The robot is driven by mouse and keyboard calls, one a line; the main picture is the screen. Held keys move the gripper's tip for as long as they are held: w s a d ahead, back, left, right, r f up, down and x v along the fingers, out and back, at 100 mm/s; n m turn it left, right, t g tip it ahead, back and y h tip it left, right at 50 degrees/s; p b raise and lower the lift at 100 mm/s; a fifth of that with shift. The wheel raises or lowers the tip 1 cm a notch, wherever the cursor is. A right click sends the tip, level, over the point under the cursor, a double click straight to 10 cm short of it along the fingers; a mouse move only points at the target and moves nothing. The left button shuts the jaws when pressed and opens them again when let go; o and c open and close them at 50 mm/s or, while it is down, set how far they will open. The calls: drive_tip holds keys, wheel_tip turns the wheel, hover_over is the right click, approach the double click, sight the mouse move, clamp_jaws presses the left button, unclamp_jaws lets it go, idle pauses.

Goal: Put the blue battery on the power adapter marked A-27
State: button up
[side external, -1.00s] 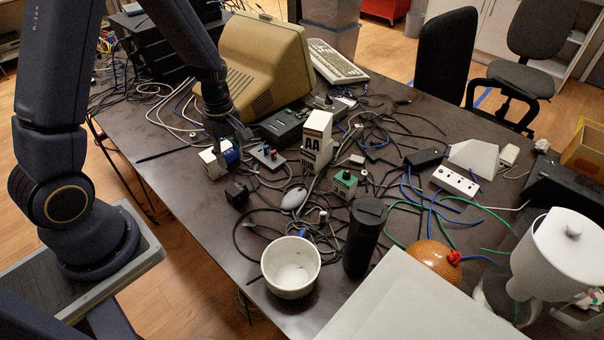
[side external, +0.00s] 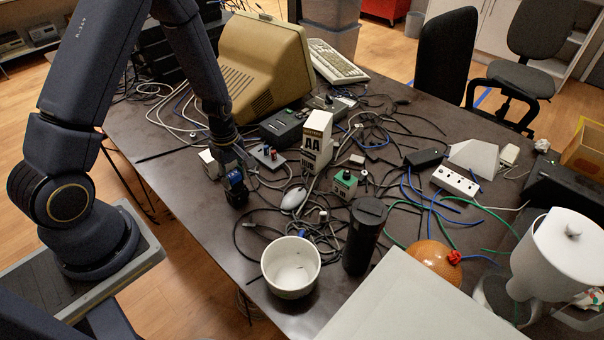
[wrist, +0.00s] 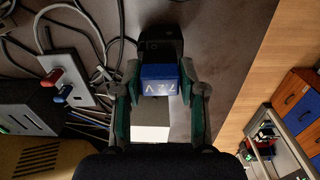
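The blue battery (wrist: 160,76) is between the fingers of my gripper (wrist: 160,85) in the wrist view, and both fingers press on its sides. In the side view the battery (side external: 235,178) is below my gripper (side external: 236,165), at or just above a small black power adapter (side external: 238,198) near the table's left edge. The adapter also shows in the wrist view (wrist: 161,41), partly hidden by the battery. I cannot tell whether battery and adapter touch. No A-27 marking is readable.
A white box (side external: 208,164) stands just left of my gripper. A grey plate with red and blue terminals (side external: 267,155) lies to the right, with loose cables around it. A grey mouse (side external: 294,198) and white bowl (side external: 291,266) are nearer the front.

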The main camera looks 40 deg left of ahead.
drive_tip(key=o, duration=0.3)
drive_tip(key=shift+o, duration=0.2)
wheel_tip(320, 180, up, 12)
wheel_tip(320, 180, up, 14)
drive_tip(key=m+t, duration=0.3)
drive_tip(key=m, duration=0.6)
hover_over(233, 174)
drive_tip(key=s+d, duration=0.4)
drive_tip(key=d, duration=0.2)
drive_tip(key=s+d+r+m+t, duration=0.2)
drive_tip(key=s+d+r+m, duration=0.1)
drive_tip(key=s+r+m, duration=0.3)
drive_tip(key=s+m, duration=0.2)
drive_tip(key=m, duration=0.1)
drive_tip(key=shift+t, duration=0.3)
